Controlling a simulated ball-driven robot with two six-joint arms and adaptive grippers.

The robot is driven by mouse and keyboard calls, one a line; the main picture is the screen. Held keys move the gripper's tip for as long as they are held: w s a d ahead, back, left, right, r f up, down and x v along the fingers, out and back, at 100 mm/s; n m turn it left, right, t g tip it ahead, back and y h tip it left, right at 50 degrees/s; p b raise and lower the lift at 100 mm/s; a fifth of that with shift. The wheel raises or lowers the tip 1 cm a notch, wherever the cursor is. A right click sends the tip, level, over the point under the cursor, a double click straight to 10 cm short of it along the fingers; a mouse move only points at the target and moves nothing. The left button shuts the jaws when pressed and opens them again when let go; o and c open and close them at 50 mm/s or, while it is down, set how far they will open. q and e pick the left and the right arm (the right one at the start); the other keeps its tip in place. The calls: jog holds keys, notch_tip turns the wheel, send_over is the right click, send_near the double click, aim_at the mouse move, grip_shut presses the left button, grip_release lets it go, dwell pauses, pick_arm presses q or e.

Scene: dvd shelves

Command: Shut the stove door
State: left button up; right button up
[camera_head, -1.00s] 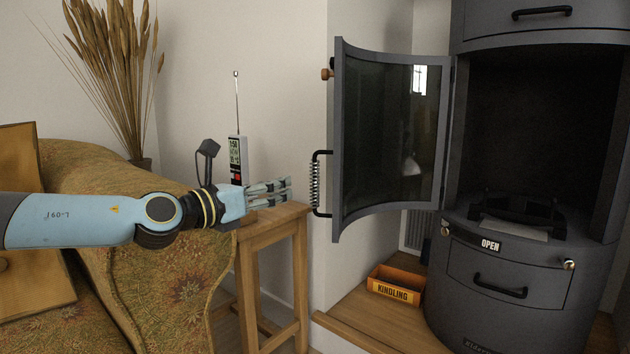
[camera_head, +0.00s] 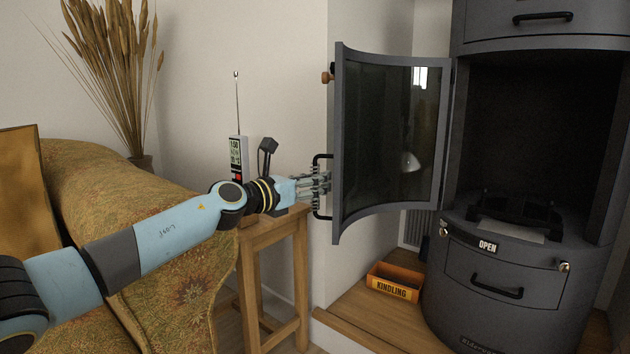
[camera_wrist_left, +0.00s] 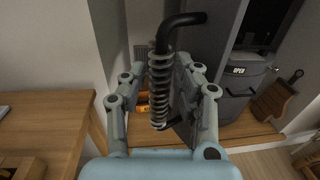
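The grey stove door (camera_head: 385,130) with its dark glass stands swung wide open to the left of the stove (camera_head: 510,265). Its black handle with a wire coil (camera_head: 316,203) is on the door's free edge. My left gripper (camera_head: 318,183) is at this handle in the head view. In the left wrist view the coiled handle (camera_wrist_left: 160,88) stands between the two fingers of my left gripper (camera_wrist_left: 158,92). The fingers are spread, with a visible gap on the left side; contact on the right side is unclear. My right gripper is not in view.
A wooden stool (camera_head: 262,240) with a radio-like device (camera_head: 238,155) stands under my left forearm's end. A patterned armchair (camera_head: 175,275) is at left. An orange kindling box (camera_head: 393,284) sits on the wooden hearth (camera_head: 350,318) below the door. The stove opening (camera_head: 540,130) is dark.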

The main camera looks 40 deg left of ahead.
pick_arm(q)
jog(key=shift+w, duration=0.15)
jog(key=shift+c, duration=0.4)
grip_shut()
jog(key=shift+w+d+f, duration=0.1)
jog(key=shift+w+d, duration=0.05)
